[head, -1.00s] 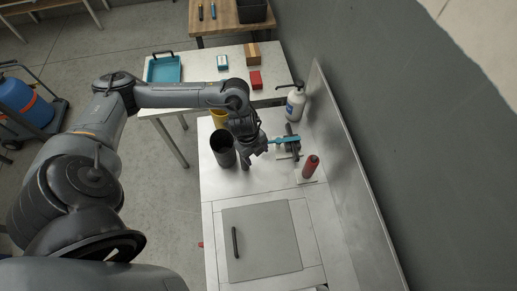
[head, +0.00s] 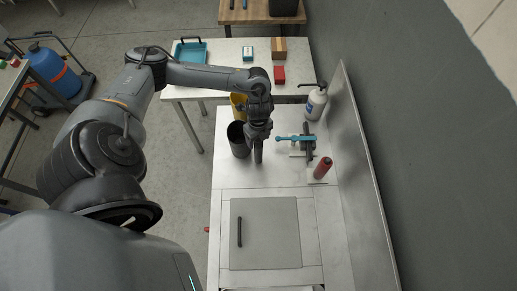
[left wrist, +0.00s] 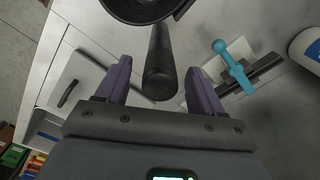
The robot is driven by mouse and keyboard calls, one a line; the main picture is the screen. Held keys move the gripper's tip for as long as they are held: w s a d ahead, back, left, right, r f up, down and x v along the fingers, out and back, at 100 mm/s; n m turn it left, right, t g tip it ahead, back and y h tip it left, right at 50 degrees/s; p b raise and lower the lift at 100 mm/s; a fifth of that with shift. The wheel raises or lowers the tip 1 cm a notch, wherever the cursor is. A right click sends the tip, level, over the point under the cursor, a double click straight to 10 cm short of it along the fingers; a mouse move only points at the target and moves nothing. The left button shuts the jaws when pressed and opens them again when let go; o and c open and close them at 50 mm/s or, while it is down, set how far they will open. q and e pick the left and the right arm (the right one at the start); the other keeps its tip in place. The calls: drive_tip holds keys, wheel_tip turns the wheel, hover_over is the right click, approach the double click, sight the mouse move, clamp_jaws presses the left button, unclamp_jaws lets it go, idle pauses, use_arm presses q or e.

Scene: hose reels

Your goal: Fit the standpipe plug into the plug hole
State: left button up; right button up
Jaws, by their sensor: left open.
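My left gripper (head: 258,138) points down over the steel counter, just right of a black open-topped bin (head: 238,140). In the left wrist view its two purple fingers (left wrist: 159,68) are open, one on each side of a dark round cylinder (left wrist: 160,72), which looks like the standpipe plug. I see gaps between it and both fingers. In the head view the dark upright shape below the gripper (head: 259,154) seems to be this cylinder, partly hidden by the hand. I cannot make out the plug hole. My right gripper is not in view.
A teal-handled fitting (head: 296,138) on a dark bar lies right of the gripper. A yellow container (head: 238,104) stands behind. A flat grey panel with handle (head: 270,232) lies in front.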

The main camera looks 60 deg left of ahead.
sight(258, 150)
use_arm(q)
drive_tip(key=shift+f, duration=1.45)
clamp_jaws()
